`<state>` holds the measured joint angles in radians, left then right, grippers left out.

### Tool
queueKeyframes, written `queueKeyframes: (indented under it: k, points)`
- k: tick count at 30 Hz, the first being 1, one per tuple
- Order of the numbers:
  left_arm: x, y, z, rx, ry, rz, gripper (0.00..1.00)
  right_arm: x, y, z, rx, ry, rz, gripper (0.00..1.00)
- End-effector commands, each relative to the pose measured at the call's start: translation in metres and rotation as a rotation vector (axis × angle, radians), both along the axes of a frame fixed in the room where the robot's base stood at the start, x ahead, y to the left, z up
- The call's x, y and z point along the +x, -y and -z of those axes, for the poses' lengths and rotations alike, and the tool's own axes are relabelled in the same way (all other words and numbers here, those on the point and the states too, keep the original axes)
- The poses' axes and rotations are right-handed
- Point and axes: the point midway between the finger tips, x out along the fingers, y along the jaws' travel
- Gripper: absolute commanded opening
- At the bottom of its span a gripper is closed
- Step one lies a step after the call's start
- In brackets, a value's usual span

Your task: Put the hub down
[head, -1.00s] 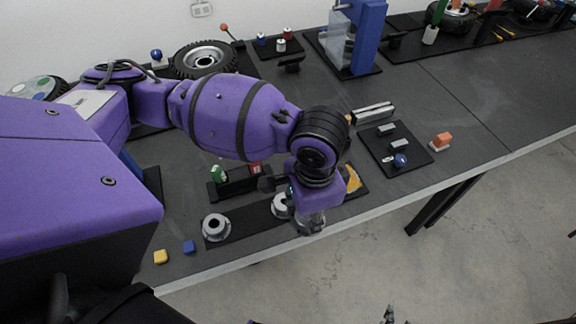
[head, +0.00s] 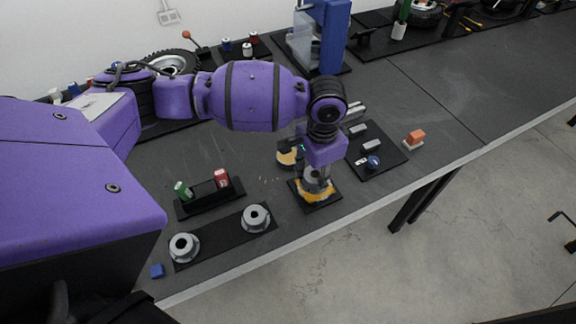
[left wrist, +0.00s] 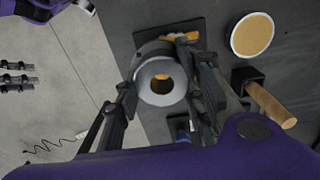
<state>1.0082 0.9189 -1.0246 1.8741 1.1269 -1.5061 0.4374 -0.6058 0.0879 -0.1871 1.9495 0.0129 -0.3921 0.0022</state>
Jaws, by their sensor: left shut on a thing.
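My left gripper (head: 316,188) points down and is shut on a grey flanged hub (left wrist: 161,83) with a round bore. It holds the hub over a yellow-and-black pad (head: 322,199) at the bench's front edge. In the left wrist view the hub lies between the two fingers, with part of the pad (left wrist: 185,40) behind it. I cannot tell whether the hub touches the pad. Two similar grey hubs, a left one (head: 184,247) and a right one (head: 255,217), stand on a black strip (head: 221,235). My right gripper is not recognisable in either view.
A black holder (head: 208,199) with a green and a red piece stands behind the strip. A blue cube (head: 156,271) lies at the front left. A round yellow-topped disc (head: 288,157) is behind the gripper. A dark tray (head: 376,150) with small parts is to the right.

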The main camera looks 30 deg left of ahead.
Motion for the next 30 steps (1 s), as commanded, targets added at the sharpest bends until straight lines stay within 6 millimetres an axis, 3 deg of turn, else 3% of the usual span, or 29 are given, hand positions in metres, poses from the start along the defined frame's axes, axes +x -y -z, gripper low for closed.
queueKeyframes:
  k: [3,12,18,29,30]
  points:
    - [0.015,-0.001,0.014,-0.001,0.004,0.0,0.01,0.001,0.001,0.004,-0.001,-0.002,0.0,0.34]
    - [0.03,-0.004,0.033,0.0,0.005,0.001,0.01,0.003,0.0,0.006,-0.002,0.001,0.001,0.34]
    - [0.029,-0.003,0.059,-0.001,0.007,0.002,0.01,0.001,0.002,0.008,-0.005,-0.002,0.002,0.34]
    - [0.029,-0.003,0.062,-0.002,0.009,0.001,0.01,-0.002,0.004,0.008,-0.007,-0.005,0.005,0.34]
    - [0.029,-0.003,0.062,0.0,0.009,0.001,0.4,-0.003,0.004,0.008,-0.007,-0.006,0.005,0.34]
